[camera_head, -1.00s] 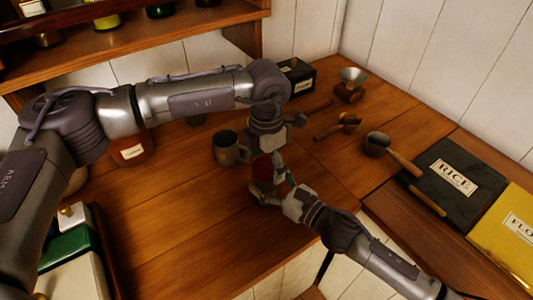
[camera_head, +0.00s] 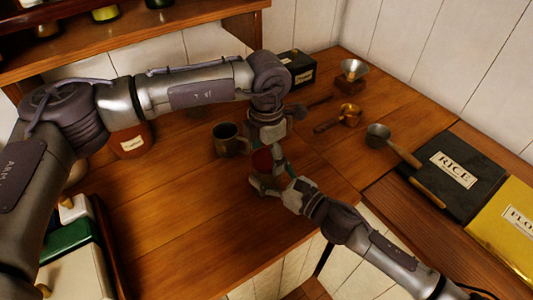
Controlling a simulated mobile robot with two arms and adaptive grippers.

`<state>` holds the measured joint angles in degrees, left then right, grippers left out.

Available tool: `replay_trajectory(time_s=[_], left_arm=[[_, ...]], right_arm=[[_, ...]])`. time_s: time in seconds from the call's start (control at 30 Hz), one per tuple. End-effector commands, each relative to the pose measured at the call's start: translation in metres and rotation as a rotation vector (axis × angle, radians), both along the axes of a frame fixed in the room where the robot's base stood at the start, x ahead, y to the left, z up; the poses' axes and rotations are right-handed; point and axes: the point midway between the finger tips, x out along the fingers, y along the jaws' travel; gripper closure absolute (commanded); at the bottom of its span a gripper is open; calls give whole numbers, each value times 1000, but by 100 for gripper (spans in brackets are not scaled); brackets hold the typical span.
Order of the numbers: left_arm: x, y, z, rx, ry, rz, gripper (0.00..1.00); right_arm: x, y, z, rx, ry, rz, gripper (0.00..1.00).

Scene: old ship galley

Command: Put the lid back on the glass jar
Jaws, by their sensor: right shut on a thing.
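The jar (camera_head: 262,161), with red contents showing, stands on the wooden counter, mostly covered by my grippers. My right gripper (camera_head: 267,181) comes in from the lower right and is shut on the jar's lower part. My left gripper (camera_head: 267,141) points down directly over the jar's top, touching or nearly touching it. Its fingers are largely hidden by its own wrist, so I cannot tell whether they are open or shut. I cannot make out the lid, and the jar's rim is hidden.
A dark metal mug (camera_head: 228,140) stands close left of the jar. A saucepan (camera_head: 378,136), a brass scoop (camera_head: 348,115) and a small grinder (camera_head: 351,76) are to the right. Rice (camera_head: 455,168) and yellow (camera_head: 510,225) packages lie far right. The front counter is clear.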

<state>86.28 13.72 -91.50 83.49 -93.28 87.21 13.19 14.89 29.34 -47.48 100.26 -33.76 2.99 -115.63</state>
Motion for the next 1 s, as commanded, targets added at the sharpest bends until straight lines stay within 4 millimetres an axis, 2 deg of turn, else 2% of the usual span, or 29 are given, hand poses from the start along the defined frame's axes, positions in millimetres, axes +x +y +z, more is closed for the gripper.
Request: replay_trajectory(time_s=[0.37, 0.47, 0.57, 0.8, 1.0], left_arm=[[0, 0, 0, 0, 0, 0, 1], [0, 0, 5, 0, -1, 0, 1], [1, 0, 18, -2, -2, 0, 1], [1, 0, 69, -1, -3, 0, 1], [1, 0, 104, 0, -2, 0, 1]], right_arm=[[0, 0, 0, 1, 1, 0, 100], [0, 0, 0, 1, 1, 0, 100], [0, 0, 0, 0, 0, 0, 100], [0, 0, 0, 0, 0, 0, 100], [0, 0, 0, 0, 0, 0, 100]])
